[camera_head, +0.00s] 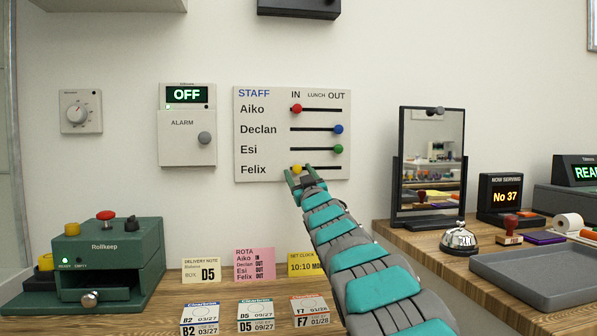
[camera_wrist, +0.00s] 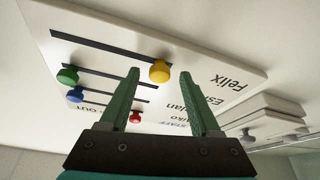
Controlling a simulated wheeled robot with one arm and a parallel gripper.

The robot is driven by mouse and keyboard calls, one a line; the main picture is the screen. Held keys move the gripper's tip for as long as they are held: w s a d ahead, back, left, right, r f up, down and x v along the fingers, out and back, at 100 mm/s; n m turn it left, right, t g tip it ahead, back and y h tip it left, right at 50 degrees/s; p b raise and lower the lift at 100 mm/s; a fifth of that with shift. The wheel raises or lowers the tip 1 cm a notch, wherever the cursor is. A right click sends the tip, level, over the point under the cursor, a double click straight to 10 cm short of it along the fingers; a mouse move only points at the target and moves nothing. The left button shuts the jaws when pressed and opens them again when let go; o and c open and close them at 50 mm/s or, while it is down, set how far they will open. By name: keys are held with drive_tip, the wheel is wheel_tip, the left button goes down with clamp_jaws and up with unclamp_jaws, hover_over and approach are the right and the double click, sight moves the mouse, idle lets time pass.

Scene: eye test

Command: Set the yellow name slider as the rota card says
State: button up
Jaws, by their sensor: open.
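The white staff board (camera_head: 265,139) hangs on the wall with a slot for each name, IN at left and OUT at right. The yellow slider (camera_head: 297,168) is at the IN end of the Felix row. The pink rota card (camera_head: 254,265) stands on the desk and appears to read Aiko IN, Declan OUT, Esi OUT, Felix OUT. My gripper (camera_head: 299,174) is open at the bottom of the board. In the wrist view the yellow slider (camera_wrist: 159,70) shows between the two fingertips, with no finger visibly touching it. Its slot runs off to the left there.
The red slider (camera_head: 297,109) is at IN; the blue (camera_head: 338,129) and green (camera_head: 338,149) ones are towards OUT, close above. The alarm box (camera_head: 187,150) is left of the board, a mirror (camera_head: 431,160) to the right. Cards and boxes stand on the desk below.

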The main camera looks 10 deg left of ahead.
drive_tip(key=shift+w+a+r, duration=0.15)
drive_tip(key=shift+w+r, duration=0.05)
drive_tip(key=shift+w, duration=0.2)
clamp_jaws()
idle(0.4)
idle(1.0)
